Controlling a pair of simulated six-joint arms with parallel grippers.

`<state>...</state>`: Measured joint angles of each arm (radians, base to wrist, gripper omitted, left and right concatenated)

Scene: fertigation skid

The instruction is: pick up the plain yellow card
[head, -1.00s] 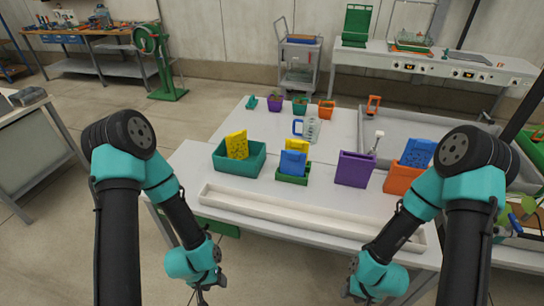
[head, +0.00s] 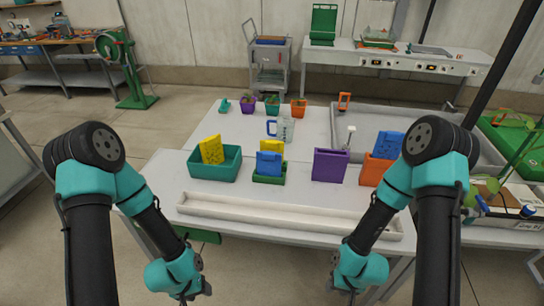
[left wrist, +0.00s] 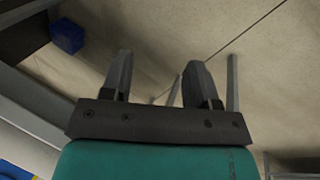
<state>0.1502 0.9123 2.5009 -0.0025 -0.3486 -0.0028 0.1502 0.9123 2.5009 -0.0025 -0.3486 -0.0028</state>
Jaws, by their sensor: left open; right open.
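Two yellow cards show in the head view. One yellow card (head: 211,150) with dark marks leans in a teal bin (head: 216,174) on the left of the table. Another yellow card (head: 271,146), plainer where it shows, stands behind a blue card (head: 268,163) at a green holder (head: 269,179); its lower part is hidden. My left gripper (head: 187,297) hangs low in front of the table, well away from the cards. It is open and empty in the left wrist view (left wrist: 160,85). My right gripper (head: 349,292) is open, also low in front of the table.
A long white tray (head: 290,214) lies along the table's front edge. A purple bin (head: 329,165) and an orange bin (head: 371,172) with a blue card (head: 388,144) stand right. A clear jug (head: 285,129) and small pots are behind. A blue block (left wrist: 67,37) lies below.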

